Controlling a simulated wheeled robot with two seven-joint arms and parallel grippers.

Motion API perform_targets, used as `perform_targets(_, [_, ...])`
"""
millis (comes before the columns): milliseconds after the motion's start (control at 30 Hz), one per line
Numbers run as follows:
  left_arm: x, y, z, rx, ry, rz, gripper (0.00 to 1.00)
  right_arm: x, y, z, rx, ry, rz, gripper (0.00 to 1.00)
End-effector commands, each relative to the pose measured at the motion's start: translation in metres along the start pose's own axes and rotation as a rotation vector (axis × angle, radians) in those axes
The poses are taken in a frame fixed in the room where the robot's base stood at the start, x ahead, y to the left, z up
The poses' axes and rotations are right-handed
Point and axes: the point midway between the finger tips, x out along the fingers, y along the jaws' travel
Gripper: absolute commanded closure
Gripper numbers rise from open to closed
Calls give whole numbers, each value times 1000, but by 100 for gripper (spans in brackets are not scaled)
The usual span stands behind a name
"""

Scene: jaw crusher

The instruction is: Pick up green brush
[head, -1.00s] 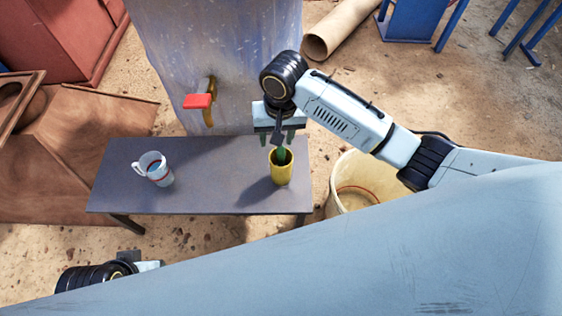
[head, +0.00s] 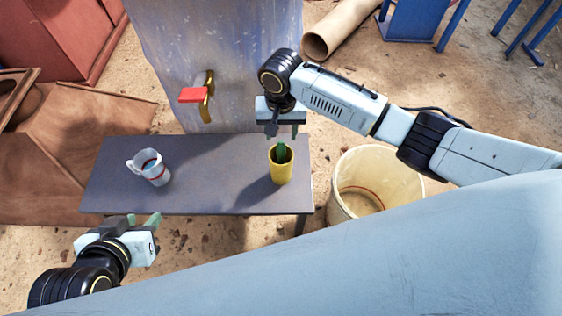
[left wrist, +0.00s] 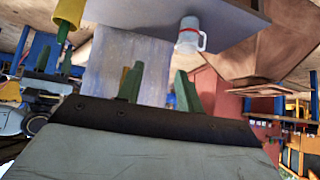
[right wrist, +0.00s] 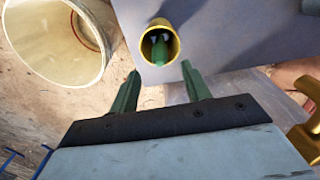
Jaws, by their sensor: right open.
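The green brush (head: 281,150) stands in a yellow cup (head: 282,170) near the right end of the dark table. In the right wrist view the brush (right wrist: 158,50) shows inside the cup (right wrist: 172,33), just beyond the fingertips. My right gripper (head: 285,133) is open above the cup, its fingers (right wrist: 160,70) apart with nothing between them. My left gripper (head: 143,220) is open and empty at the table's front left, away from the brush. In the left wrist view the cup (left wrist: 70,12) and part of the brush (left wrist: 63,33) show at the upper left.
A white mug (head: 150,168) stands on the left of the table (head: 215,165). A red-handled tap (head: 194,95) juts from the grey block (head: 215,50) behind. A cream bucket (head: 345,206) stands right of the table. The table's middle is clear.

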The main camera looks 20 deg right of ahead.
Motion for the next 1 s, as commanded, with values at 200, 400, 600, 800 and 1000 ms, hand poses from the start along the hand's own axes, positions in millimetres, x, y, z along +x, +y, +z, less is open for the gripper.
perform_targets(200, [2,4,-21,3,116,10,64,10,0,0,0,0,0,53])
perform_targets(400, [3,7,-33,4,188,16,64,14,0,1,0,0,0,53])
perform_targets(600, [-1,13,-66,6,378,32,64,25,0,2,0,1,0,53])
perform_targets(800, [-13,20,-97,4,578,51,64,35,0,3,0,1,1,53])
perform_targets(1000, [-32,26,-125,0,778,69,64,46,0,4,1,0,0,53])
